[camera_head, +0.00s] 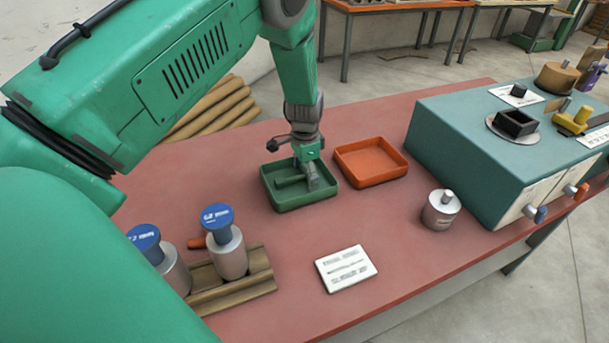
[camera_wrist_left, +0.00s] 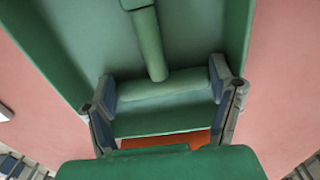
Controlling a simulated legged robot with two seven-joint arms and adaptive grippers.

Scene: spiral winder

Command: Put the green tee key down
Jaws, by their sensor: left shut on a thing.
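The green tee key (camera_head: 290,181) is in the green tray (camera_head: 303,205), low over its floor. In the left wrist view the key's crossbar (camera_wrist_left: 163,85) lies between the fingers and its stem (camera_wrist_left: 149,44) points away up the picture. My left gripper (camera_head: 316,182) reaches down into the tray and is shut on the crossbar; its two fingers also show in the left wrist view (camera_wrist_left: 166,92). I cannot tell whether the key touches the tray floor. My right gripper is not in view.
An orange tray (camera_head: 370,163) stands just right of the green one. Two blue-topped cylinders (camera_head: 227,250) stand front left by a wooden rack (camera_head: 235,287). A white card (camera_head: 346,269), a metal cylinder (camera_head: 440,211) and a teal machine (camera_head: 470,165) are to the right.

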